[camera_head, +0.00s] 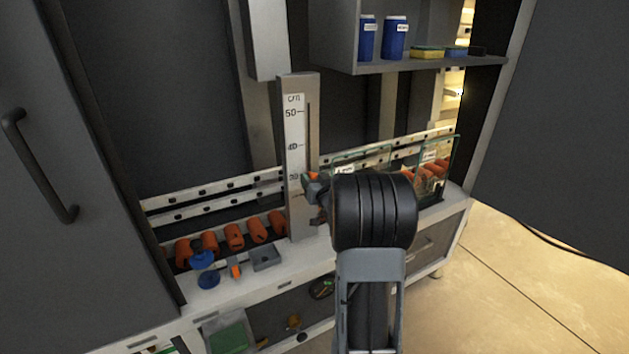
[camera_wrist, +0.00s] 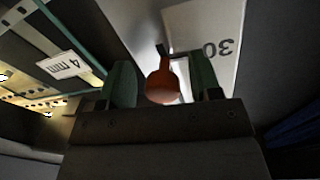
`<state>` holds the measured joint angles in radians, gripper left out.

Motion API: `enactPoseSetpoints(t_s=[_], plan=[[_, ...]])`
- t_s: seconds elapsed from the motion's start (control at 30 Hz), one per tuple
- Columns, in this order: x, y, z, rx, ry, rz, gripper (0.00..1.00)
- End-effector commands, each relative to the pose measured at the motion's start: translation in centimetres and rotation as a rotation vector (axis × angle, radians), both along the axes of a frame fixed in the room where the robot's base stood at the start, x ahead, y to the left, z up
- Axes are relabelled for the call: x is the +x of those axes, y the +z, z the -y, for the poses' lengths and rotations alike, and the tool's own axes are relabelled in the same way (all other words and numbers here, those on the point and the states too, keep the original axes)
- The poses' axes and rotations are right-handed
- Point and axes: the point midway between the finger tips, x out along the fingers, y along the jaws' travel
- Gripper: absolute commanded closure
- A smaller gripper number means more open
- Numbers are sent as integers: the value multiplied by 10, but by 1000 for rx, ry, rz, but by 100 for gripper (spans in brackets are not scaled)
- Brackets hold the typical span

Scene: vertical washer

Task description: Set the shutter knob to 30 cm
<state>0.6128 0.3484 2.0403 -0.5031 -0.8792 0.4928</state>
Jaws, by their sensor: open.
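The shutter knob (camera_wrist: 162,84) is orange and rounded with a narrow neck. In the wrist view it sits between the two dark green fingers of my gripper (camera_wrist: 160,72), with visible gaps on both sides. My gripper is open around it. The upright scale (camera_head: 297,135) is marked 50, 40 and 30 in the head view. A bit of the orange knob (camera_head: 311,176) shows there at about the height of the 30 mark, partly hidden by my gripper (camera_head: 317,187). The 30 label (camera_wrist: 217,48) appears upside down in the wrist view.
Several orange cylinders (camera_head: 234,236) line the rack left of the scale. A blue item (camera_head: 205,270) and a small grey tray (camera_head: 265,257) stand on the ledge. Glass panels (camera_head: 436,165) stand at the right. A shelf (camera_head: 430,64) with blue containers is above.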

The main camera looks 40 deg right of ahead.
Motion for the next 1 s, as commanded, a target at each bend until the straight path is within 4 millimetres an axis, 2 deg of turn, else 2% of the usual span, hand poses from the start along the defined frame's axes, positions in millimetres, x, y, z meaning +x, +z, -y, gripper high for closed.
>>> enactPoseSetpoints(t_s=[0.17,0.27,0.37,0.7,1.0], plan=[[-1,1,0,-1,1,2,42],[-9,2,-2,-2,0,3,42],[-24,2,-5,-2,-3,3,42],[-92,2,-20,0,-3,1,42],[-128,1,-29,0,-2,1,42]])
